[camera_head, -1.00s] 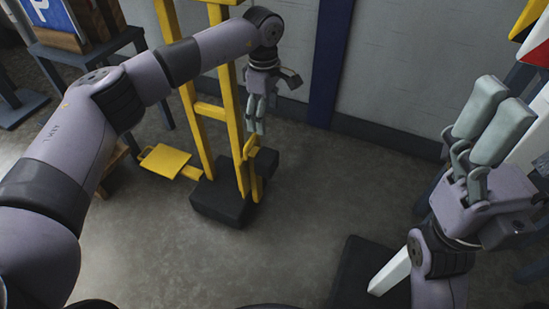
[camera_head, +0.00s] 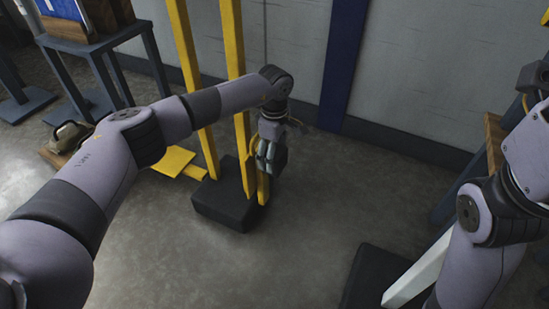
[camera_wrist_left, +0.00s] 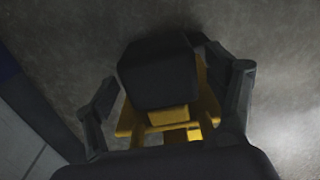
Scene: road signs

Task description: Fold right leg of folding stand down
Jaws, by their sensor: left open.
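The yellow folding stand (camera_head: 241,125) stands upright on a black base block (camera_head: 222,205). A flat yellow leg (camera_head: 174,161) extends low to its left. On its right side, a short yellow leg (camera_head: 262,189) stands upright close to the post. My left gripper (camera_head: 268,163) is at the top of this right leg. In the left wrist view, a black block (camera_wrist_left: 158,70) and a yellow part (camera_wrist_left: 168,118) lie between the open fingers of my left gripper (camera_wrist_left: 168,98). Contact cannot be told. My right arm is at the right edge, its fingers out of view.
A dark table (camera_head: 100,45) with a blue sign stands at the back left. A grey wall (camera_head: 420,70) with a blue post (camera_head: 343,65) is behind the stand. A black base (camera_head: 370,275) with a white bar lies front right. The middle floor is clear.

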